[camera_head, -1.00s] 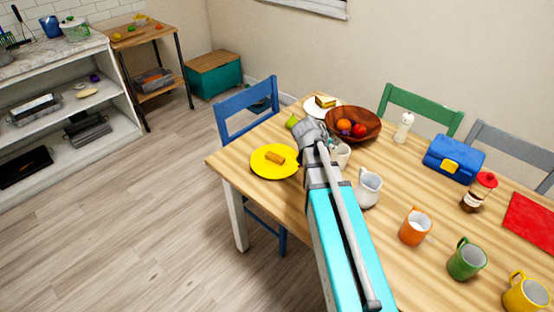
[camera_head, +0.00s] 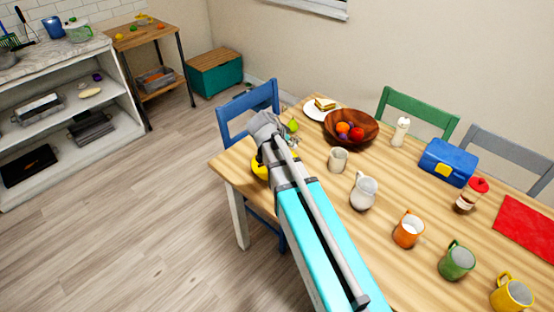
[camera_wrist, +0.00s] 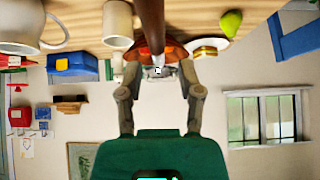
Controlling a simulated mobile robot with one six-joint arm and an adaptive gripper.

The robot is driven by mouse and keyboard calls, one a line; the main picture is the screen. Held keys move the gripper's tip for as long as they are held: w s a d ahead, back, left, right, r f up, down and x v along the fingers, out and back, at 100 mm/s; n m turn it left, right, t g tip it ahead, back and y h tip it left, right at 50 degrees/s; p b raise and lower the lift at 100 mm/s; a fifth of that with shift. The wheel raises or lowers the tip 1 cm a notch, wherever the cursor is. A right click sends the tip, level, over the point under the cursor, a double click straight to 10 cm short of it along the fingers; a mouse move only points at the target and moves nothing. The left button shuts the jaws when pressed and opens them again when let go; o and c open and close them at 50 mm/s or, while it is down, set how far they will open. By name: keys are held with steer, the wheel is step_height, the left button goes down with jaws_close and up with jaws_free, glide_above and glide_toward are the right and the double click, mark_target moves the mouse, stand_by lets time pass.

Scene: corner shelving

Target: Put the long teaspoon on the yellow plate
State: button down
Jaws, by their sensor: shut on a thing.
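The yellow plate (camera_head: 258,167) lies at the left end of the table, mostly hidden behind my arm in the head view. My gripper (camera_head: 268,127) is above the table near the far side of the plate, seen from behind with its fingertips hidden. In the wrist view my gripper (camera_wrist: 158,72) is shut on a long, thin brown piece (camera_wrist: 152,25), which I take to be the long teaspoon. It runs from the top edge to between the fingers. I cannot see its other end or whether it touches anything.
A white mug (camera_head: 338,160), a white jug (camera_head: 363,192) and an orange mug (camera_head: 408,232) stand right of my arm. A fruit bowl (camera_head: 368,137), a plate with a sandwich (camera_head: 316,112) and a green pear (camera_head: 293,125) are behind. A blue chair (camera_head: 232,112) is at the table's end.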

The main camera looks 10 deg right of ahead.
steer(key=shift+a+r, duration=0.2)
steer(key=shift+a, duration=0.45)
steer(key=shift+a+r, duration=0.15)
steer(key=shift+a, duration=0.45)
steer(key=shift+w+d+f+b, duration=0.85)
steer(key=shift+w+f+b, duration=0.65)
steer(key=shift+w, duration=0.55)
steer(key=shift+w+d+f+b, duration=0.9)
steer(key=shift+w+f+b, duration=0.55)
steer(key=shift+w, duration=0.55)
steer(key=shift+w+d+f+b, duration=0.85)
steer(key=shift+w+f+b, duration=0.6)
steer(key=shift+w, duration=0.6)
steer(key=shift+f, duration=0.15)
steer(key=shift+w+d+f+b, duration=0.1)
steer(key=shift+w+f+b, duration=0.2)
steer(key=shift+f+b, duration=1.6)
steer(key=shift+f, duration=0.05)
